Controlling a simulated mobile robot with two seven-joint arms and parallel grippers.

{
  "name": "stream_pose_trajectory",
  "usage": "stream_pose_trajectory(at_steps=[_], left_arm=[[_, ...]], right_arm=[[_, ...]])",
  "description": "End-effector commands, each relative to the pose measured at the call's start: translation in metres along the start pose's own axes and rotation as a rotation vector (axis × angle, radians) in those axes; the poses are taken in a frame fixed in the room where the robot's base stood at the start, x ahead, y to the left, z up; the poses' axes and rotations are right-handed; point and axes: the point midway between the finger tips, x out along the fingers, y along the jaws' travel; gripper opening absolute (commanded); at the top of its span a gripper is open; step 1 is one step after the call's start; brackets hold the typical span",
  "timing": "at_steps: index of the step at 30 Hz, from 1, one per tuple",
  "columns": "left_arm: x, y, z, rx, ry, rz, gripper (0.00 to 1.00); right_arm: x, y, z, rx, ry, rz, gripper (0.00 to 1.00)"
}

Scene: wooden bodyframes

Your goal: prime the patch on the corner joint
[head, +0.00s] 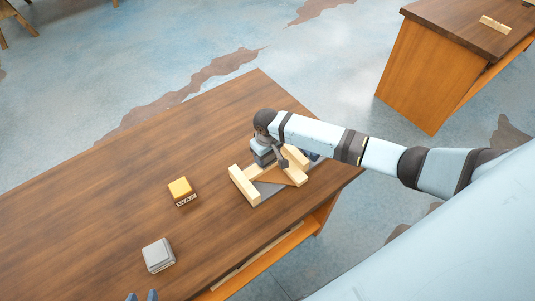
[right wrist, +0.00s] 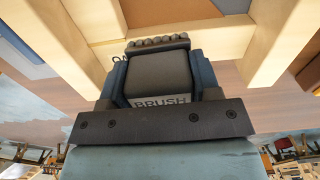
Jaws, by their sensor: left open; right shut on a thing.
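My right gripper (head: 266,145) reaches in from the right over the wooden frame. It is shut on a dark grey block-like brush (right wrist: 161,75), labelled BRUSH in the right wrist view, between its blue fingers. The pale wooden frame (head: 243,186) lies on the table, with a brown piece (head: 278,177) inside its corner. In the right wrist view the brush is close to the pale bars (right wrist: 105,60); I cannot tell whether it touches them. No patch is clearly made out. My left gripper (head: 142,296) shows only blue fingertips at the bottom edge, open and apart from everything.
A yellow block labelled WAX (head: 180,188) and a grey block (head: 158,254) stand on the brown table (head: 110,215), left of the frame. A dark blue item (head: 312,155) is partly hidden behind my right arm. The left tabletop is clear. Another bench (head: 430,75) stands upper right.

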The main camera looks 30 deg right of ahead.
Motion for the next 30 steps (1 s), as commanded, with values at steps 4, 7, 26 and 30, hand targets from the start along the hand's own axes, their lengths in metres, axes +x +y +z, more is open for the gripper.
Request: stream_pose_trajectory(at_steps=[4, 7, 26, 30], left_arm=[[-0.006, 0.000, -0.009, 0.000, 0.000, 0.000, 0.43], [-0.009, 0.000, -0.014, 0.000, 0.000, 0.000, 0.43], [-0.020, 0.000, -0.033, 0.001, 0.003, 0.000, 0.43], [-0.020, 0.000, -0.033, 0.001, 0.003, -0.001, 0.43]], right_arm=[[-0.004, -0.012, 0.000, -0.002, -0.001, -0.002, 0.38], [-0.005, -0.021, -0.001, -0.001, -0.001, -0.002, 0.38], [-0.002, -0.060, -0.002, -0.001, -0.002, -0.002, 0.38], [-0.001, -0.065, -0.002, -0.002, 0.000, -0.002, 0.38]])
